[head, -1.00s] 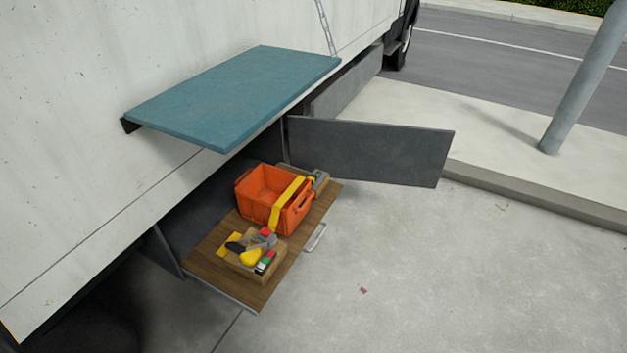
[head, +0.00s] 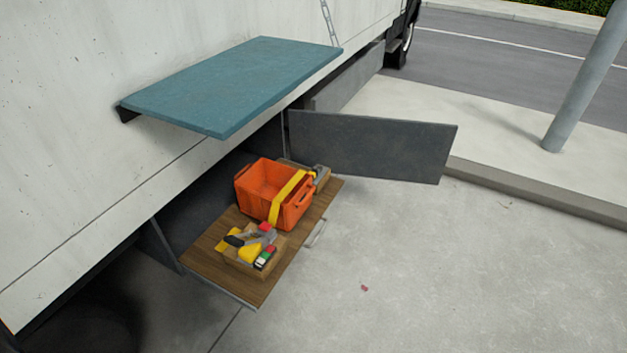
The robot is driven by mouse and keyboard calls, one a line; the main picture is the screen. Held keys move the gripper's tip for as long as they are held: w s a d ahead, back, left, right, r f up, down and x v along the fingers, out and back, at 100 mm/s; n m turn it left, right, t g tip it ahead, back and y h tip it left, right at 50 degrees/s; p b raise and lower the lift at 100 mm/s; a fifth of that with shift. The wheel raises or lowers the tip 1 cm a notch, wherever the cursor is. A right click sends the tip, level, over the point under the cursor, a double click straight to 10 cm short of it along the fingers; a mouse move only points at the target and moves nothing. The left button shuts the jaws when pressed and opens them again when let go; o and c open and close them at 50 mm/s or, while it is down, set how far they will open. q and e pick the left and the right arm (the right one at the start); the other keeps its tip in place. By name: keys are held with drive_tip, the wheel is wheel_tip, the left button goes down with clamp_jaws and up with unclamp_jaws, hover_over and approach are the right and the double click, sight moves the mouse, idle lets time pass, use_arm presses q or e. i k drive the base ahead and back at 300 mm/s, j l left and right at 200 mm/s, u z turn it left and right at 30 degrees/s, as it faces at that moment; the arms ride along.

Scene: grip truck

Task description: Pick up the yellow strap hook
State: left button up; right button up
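A yellow strap (head: 287,194) lies over the near right side of the orange crate (head: 262,178) in the head view. Its hook is too small to make out for sure. The crate stands on a wooden pull-out tray (head: 213,254) below the truck's side. Neither of my grippers is in view.
A small wooden box (head: 241,266) with yellow, red and black tools stands on the tray in front of the crate. A teal shelf (head: 235,85) juts out above. A grey door panel (head: 370,147) stands open behind.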

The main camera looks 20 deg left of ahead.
sight(314, 171)
drive_tip(key=i+u, duration=0.1)
drive_tip(key=u, duration=0.25)
drive_tip(key=i+u, duration=0.1)
drive_tip(key=u, duration=0.25)
drive_tip(key=i+l+u, duration=0.1)
drive_tip(key=u, duration=0.2)
drive_tip(key=i+l+u, duration=0.35)
drive_tip(key=i+l, duration=0.25)
drive_tip(key=i+l+u, duration=0.2)
drive_tip(key=l, duration=0.25)
drive_tip(key=i+l+u, duration=0.15)
drive_tip(key=i+l, duration=0.15)
drive_tip(key=l, duration=0.15)
